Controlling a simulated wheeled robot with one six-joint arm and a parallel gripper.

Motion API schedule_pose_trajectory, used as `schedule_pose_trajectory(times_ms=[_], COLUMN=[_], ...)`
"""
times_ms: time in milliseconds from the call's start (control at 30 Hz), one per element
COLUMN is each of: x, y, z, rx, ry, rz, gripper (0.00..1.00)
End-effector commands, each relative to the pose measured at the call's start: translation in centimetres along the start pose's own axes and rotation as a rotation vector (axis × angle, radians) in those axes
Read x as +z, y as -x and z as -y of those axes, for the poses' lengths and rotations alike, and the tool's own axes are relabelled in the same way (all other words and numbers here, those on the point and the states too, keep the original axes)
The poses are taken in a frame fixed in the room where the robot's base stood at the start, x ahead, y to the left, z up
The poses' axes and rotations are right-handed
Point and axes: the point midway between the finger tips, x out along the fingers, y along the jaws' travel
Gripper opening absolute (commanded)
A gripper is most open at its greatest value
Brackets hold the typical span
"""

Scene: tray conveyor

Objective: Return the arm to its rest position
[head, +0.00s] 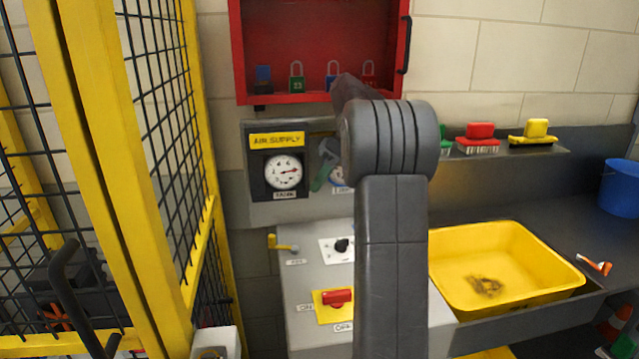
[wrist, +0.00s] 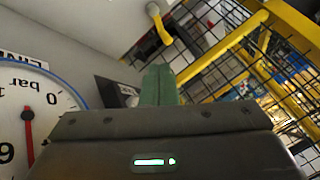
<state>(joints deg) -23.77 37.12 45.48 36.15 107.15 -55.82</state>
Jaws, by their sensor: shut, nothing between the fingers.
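My arm (head: 391,260) rises through the middle of the head view and bends over at a thick dark joint. My gripper (head: 318,180) shows only in part left of that joint, in front of the air supply panel (head: 262,212). In the wrist view my gripper (wrist: 158,82) has its green fingers together with nothing between them. A line gauge (wrist: 35,115) is close beside it there, upside down with a red needle. In the head view the arm hides most of that gauge.
A red lock cabinet (head: 240,60) is above the panel. Yellow-framed mesh fencing (head: 110,180) stands at left. At right are a yellow tub (head: 550,275), a brush shelf (head: 555,152) and a blue bucket (head: 620,190). A red switch (head: 337,298) is below the panel, left of my arm.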

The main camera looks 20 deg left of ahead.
Motion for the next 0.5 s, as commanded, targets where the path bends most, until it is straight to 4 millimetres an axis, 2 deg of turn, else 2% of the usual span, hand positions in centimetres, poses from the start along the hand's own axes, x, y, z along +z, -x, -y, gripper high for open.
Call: schedule_pose_trajectory(times_ms=[267,367,500], x=[0.0,0.0,0.0], y=[-0.4,-1.3,-3.6], z=[0.0,0.0,0.1], rx=[-0.001,-0.001,-0.004], ry=[0.000,0.001,0.000], rz=[0.001,0.000,0.002], gripper=[0.00,0.00,0.00])
